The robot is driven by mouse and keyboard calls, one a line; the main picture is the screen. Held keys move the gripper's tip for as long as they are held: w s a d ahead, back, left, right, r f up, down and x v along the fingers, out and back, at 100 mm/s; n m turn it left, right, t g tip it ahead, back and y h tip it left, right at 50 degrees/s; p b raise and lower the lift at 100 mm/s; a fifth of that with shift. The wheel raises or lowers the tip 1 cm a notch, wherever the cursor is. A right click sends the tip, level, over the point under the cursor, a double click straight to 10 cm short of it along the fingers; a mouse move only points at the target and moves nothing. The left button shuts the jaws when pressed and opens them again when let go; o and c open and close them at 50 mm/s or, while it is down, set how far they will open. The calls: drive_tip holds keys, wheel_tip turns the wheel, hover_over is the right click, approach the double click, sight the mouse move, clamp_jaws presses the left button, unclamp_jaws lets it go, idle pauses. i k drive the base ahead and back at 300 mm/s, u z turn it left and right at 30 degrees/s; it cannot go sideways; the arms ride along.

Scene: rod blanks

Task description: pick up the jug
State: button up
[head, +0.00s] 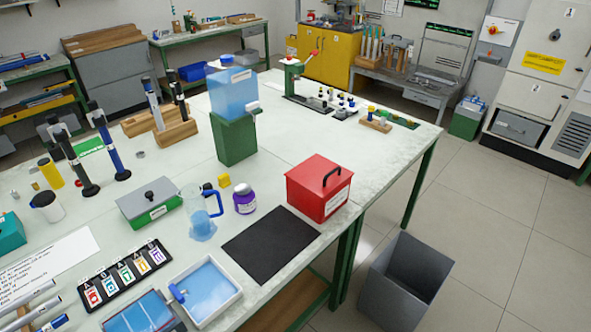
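The jug (201,229) stands upright on the pale worktable (330,120) in the head view, a little left of the picture's middle. It is clear, with blue in its lower part, and its blue handle is on the right side. Nothing hides it. My gripper does not show in this view.
A black mat (270,245) and red box (318,200) lie to the right.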

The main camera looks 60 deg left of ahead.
sight(191, 197)
drive_tip(key=u, duration=0.05)
drive_tip(key=i, duration=0.3)
drive_tip(key=u, duration=5.6)
drive_tip(key=i, duration=0.1)
drive_tip(key=z, duration=1.75)
drive_tip(key=i, duration=0.9)
drive_tip(key=u, duration=0.15)
drive_tip(key=k, duration=0.9)
drive_tip(key=z, duration=0.2)
drive_tip(key=i, duration=0.55)
drive_tip(key=u, duration=0.05)
